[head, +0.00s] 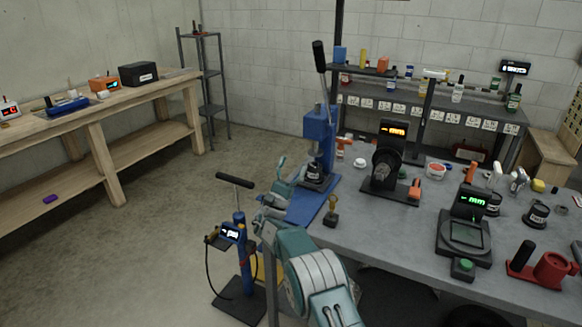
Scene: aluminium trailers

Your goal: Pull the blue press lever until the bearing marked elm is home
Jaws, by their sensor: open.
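The blue press (318,130) stands on the near left corner of the grey bench, on a blue base plate. Its lever (321,72), a grey rod with a black grip, points up and leans slightly left. A dark round piece with a pale label (314,174) sits under the press ram; I cannot read its marking, nor tell how deep it is seated. My gripper (283,176) is open and empty, left of the press base and well below the lever grip. Part of my gripper is hard to make out at this size.
Gauges with orange (394,131) and green displays (474,200) stand right of the press. A blue floor pump (239,240) stands on the floor left of my arm. A shelf rack (425,105) is behind. The floor toward the wooden bench (95,125) is mostly clear.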

